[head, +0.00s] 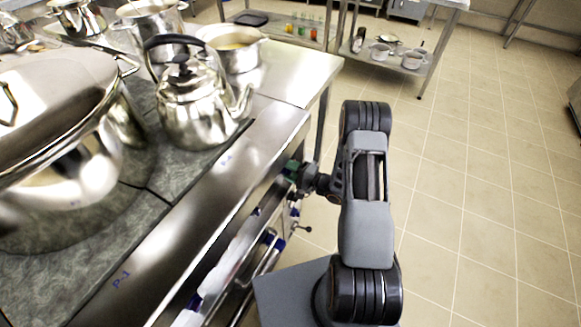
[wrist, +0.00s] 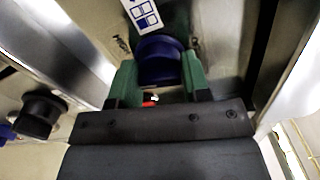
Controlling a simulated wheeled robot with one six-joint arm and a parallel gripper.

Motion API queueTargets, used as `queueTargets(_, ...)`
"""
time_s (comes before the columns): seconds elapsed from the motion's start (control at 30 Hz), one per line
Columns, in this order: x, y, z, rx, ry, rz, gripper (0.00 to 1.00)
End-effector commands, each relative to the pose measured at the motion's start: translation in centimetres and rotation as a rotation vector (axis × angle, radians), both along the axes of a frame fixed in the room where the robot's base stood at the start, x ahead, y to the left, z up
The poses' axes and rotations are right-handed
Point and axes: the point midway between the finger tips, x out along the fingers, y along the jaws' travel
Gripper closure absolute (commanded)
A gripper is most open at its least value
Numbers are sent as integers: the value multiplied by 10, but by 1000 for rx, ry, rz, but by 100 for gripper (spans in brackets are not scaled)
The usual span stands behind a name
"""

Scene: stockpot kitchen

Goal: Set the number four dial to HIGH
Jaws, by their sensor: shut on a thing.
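A dark blue dial (wrist: 158,62) sits on the stove's front panel in the wrist view. My gripper (wrist: 159,76) has its green fingers shut on the dial, one on each side. A white label (wrist: 143,14) with small squares, one filled blue, is just above the dial. A small red spot (wrist: 150,103) shows between the fingers.
A black knob (wrist: 41,112) is left of the gripper in the wrist view. A steel kettle (head: 195,105) and a large lidded pot (head: 70,150) stand on the stove (head: 160,245). The tiled floor (head: 480,190) to the right is clear.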

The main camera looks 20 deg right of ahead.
Motion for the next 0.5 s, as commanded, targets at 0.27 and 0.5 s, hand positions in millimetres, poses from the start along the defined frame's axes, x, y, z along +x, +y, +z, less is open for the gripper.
queueTargets(0.27, 1, 0, 2, 168, 167, -2, 80)
queueTargets(0.5, 1, 0, 1, 276, 275, -2, 80)
